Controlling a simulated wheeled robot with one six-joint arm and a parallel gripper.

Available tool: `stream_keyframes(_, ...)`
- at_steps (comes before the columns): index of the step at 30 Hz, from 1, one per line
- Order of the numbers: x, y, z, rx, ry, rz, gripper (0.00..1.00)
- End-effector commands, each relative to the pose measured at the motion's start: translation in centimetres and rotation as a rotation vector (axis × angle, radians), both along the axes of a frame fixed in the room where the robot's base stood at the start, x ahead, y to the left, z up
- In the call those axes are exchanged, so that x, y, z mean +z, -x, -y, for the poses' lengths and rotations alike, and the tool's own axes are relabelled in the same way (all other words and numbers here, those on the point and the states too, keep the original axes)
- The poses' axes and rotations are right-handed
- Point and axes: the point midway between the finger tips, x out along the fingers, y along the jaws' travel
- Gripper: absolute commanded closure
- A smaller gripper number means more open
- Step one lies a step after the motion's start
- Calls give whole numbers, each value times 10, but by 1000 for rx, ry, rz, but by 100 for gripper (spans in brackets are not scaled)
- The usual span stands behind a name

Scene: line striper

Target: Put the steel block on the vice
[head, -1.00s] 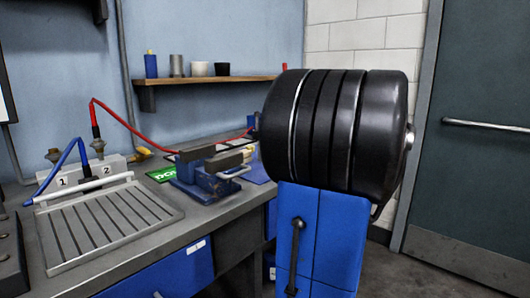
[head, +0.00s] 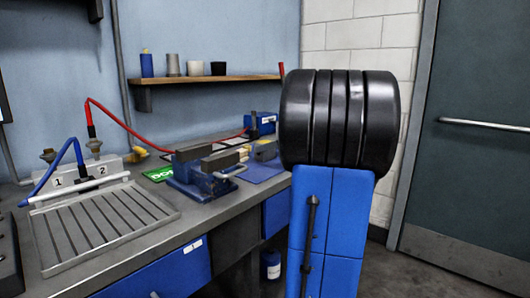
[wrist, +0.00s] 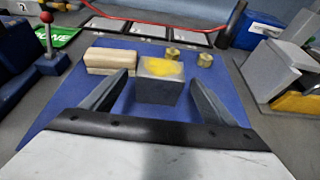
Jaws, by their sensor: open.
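The steel block, a grey block with a yellow patch on top (wrist: 158,70), sits on a blue mat (wrist: 60,118) in the wrist view. My gripper (wrist: 160,82) is open, with one finger on each side of the block's near part. I cannot tell whether either finger touches it. The vice (head: 205,172), blue with grey jaws, stands on the bench in the head view, left of the mat. Nothing shows between its jaws. In the head view my arm stands at the right, and I cannot clearly make out the gripper or the block.
A pale wooden block (wrist: 112,61) lies left of the steel block. Two brass pieces (wrist: 172,53) (wrist: 205,60) stand behind it. A grey and yellow device (wrist: 285,78) is at the right. A slotted tray (head: 100,225) lies on the bench's left.

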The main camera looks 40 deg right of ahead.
Motion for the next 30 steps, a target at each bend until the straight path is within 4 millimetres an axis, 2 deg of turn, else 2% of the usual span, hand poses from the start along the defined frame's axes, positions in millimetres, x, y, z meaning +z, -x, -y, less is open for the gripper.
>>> stream_keyframes(7, -11, -32, -3, 2, -2, 0, 20)
stream_keyframes(15, -13, -37, -3, 0, 0, 0, 20)
stream_keyframes(16, -13, -37, -3, 0, 0, 0, 22)
stream_keyframes(17, -13, -37, -3, 0, 0, 0, 29)
stream_keyframes(24, -12, -36, -3, 0, 1, 1, 86)
stream_keyframes(30, -11, -36, -3, 0, 1, 1, 88)
